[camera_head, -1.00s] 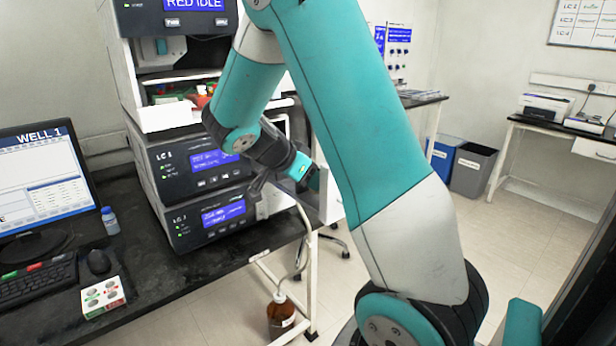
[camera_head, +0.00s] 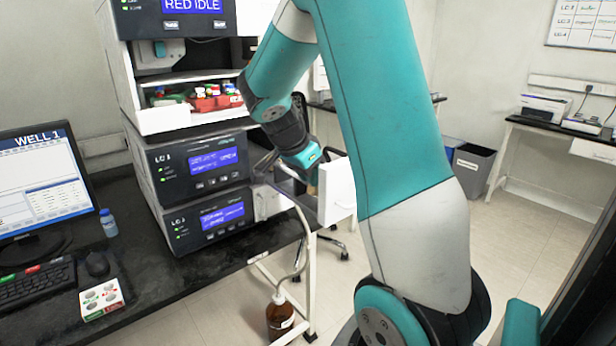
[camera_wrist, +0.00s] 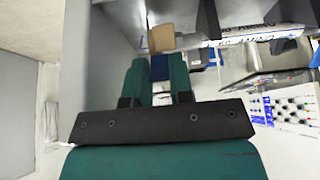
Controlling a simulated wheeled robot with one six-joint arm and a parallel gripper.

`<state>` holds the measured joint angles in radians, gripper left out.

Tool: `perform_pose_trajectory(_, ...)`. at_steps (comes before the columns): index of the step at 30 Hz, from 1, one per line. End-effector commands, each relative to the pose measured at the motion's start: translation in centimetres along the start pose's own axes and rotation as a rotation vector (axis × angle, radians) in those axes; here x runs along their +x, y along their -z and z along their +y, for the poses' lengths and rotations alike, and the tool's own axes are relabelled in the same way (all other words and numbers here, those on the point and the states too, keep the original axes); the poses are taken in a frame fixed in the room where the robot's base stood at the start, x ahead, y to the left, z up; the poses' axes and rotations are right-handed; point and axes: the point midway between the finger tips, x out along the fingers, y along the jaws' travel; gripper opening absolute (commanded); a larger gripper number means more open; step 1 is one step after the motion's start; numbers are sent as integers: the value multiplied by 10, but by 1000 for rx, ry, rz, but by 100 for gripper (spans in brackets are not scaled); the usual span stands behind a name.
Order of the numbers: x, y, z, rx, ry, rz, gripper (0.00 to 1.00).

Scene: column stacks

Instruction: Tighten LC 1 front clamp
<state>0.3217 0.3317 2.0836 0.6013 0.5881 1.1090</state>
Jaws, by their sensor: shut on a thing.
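The LC 1 module (camera_head: 205,163) stands in the instrument stack, its blue display lit. An open white door panel (camera_head: 338,192) stands out at its right. My gripper (camera_head: 312,180) is beside this panel, pointing down. In the wrist view my teal fingers (camera_wrist: 160,72) are shut on a small blue piece (camera_wrist: 160,66), with a tan block (camera_wrist: 161,38) just beyond it. I cannot tell whether the blue piece is the front clamp. The compartment behind the door is mostly hidden in the head view.
A second module (camera_head: 208,222) sits below LC 1. A red-and-white vial tray (camera_head: 215,103) is in the bay above. A brown bottle (camera_head: 280,318) with a tube stands on the floor below. A monitor (camera_head: 45,190) is at the left; floor is open at the right.

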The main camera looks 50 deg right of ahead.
Motion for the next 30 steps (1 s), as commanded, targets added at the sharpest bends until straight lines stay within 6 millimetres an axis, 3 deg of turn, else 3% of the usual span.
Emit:
perform_pose_trajectory(17, 4, 33, 2, 9, -4, -548, 0)
perform_pose_trajectory(30, 15, 48, 2, 7, -5, -961, 0)
